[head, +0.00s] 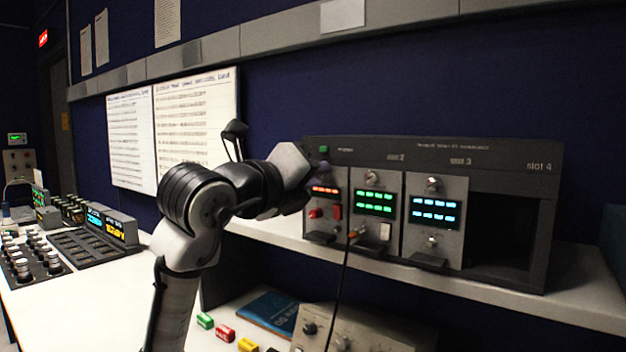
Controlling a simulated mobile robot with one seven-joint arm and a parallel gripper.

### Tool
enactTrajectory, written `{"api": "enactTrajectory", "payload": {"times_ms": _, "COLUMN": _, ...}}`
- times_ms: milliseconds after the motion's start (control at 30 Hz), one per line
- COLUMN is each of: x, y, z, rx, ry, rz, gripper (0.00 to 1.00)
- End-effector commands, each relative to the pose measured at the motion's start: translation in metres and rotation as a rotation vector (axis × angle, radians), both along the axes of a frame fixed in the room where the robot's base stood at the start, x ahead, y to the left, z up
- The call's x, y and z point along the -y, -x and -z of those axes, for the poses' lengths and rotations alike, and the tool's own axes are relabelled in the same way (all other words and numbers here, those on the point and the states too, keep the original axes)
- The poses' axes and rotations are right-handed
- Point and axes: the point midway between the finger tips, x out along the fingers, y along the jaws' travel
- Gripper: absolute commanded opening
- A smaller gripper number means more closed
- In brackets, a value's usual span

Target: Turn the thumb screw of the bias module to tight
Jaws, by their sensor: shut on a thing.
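A dark rack (490,160) on the shelf holds three grey modules; their names are too small to read. The left module (331,228) has a red display, the middle one (372,232) green, the right one (450,238) blue. Thumb screws show at the top of the middle (372,177) and right (433,184) modules. My gripper (316,173) reaches from the left to the upper part of the left module and is shut on the thumb screw there. The hand covers that screw, so its turn position cannot be seen.
Slot 4 (500,235) at the rack's right is empty. A dark cable (343,285) hangs in front of the rack. Below the shelf are a blue book (272,311), coloured blocks (225,332) and a knobbed box (365,332). Consoles (85,240) stand at the left.

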Motion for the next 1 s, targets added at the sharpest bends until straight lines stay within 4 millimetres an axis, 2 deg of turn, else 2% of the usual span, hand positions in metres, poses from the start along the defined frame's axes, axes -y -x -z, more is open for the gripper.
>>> {"api": "enactTrajectory", "payload": {"times_ms": 500, "x": -0.0002, "y": -0.0001, "z": 0.0013, "rx": 0.186, "ry": -0.261, "rz": 0.001, "gripper": 0.0}}
{"api": "enactTrajectory", "payload": {"times_ms": 1000, "x": 0.0, "y": -0.0003, "z": 0.0013, "rx": 0.217, "ry": -0.303, "rz": 0.001, "gripper": 0.0}}
